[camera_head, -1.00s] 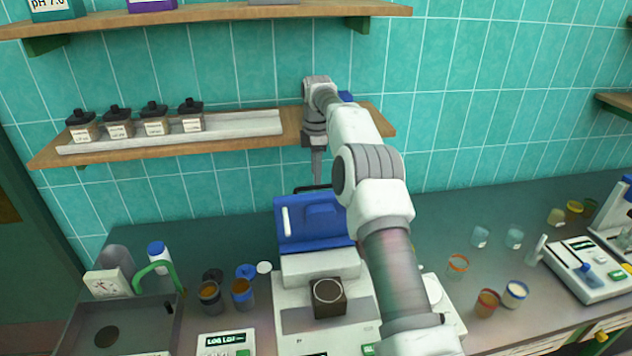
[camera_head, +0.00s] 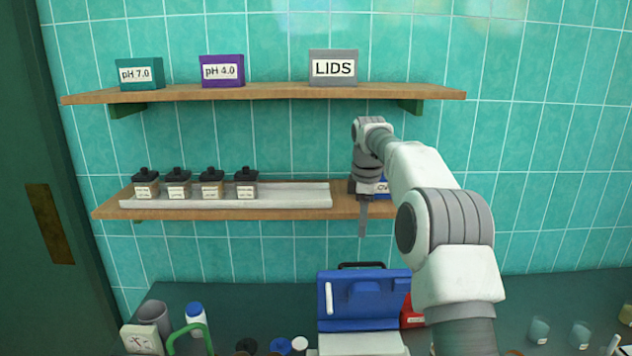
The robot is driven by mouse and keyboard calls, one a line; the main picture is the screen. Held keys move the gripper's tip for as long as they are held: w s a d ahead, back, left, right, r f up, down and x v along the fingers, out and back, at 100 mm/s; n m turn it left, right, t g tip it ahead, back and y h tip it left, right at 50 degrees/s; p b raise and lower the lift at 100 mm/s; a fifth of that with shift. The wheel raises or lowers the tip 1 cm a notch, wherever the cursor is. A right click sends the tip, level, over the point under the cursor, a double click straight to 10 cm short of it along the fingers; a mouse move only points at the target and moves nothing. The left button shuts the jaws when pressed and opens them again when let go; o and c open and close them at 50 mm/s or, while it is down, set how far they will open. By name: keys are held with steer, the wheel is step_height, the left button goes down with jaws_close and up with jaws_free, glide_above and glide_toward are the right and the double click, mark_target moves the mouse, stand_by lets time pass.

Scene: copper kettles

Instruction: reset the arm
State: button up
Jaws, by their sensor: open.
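My arm reaches up from the lower right of the head view. My gripper (camera_head: 362,220) points down in front of the right part of the lower shelf (camera_head: 275,213), with its tip just below the shelf's front edge. I see it nearly edge-on, so its fingers overlap. It is open, and nothing shows between the fingers. A blue box (camera_head: 381,187) on the shelf is partly hidden behind my wrist.
Several black-lidded bottles (camera_head: 178,188) stand in a white tray (camera_head: 292,196) on the lower shelf. The upper shelf (camera_head: 265,93) holds a pH 7.0 box (camera_head: 140,75), a pH 4.0 box (camera_head: 222,71) and a LIDS box (camera_head: 333,68). A blue-lidded case (camera_head: 362,300) stands open on the counter below.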

steer(key=s+r+m+t+b, duration=0.15)
steer(key=s+r+m, duration=0.25)
steer(key=s, duration=0.6)
steer(key=s+r+m+t+b, duration=0.15)
steer(key=s+r+m, duration=0.25)
steer(key=s, duration=0.7)
steer(key=s+f+m+b, duration=0.1)
steer(key=s+f+m, duration=0.1)
steer(key=s, duration=0.5)
steer(key=s+f+m+b, duration=0.1)
steer(key=s+f+m, duration=0.2)
steer(key=s+f, duration=0.2)
steer(key=s+d+f+m+t+b, duration=0.1)
steer(key=s+f, duration=0.3)
steer(key=s, duration=0.5)
steer(key=shift+s+f+m, duration=0.2)
steer(key=shift+f+m, duration=0.05)
steer(key=shift+m, duration=0.55)
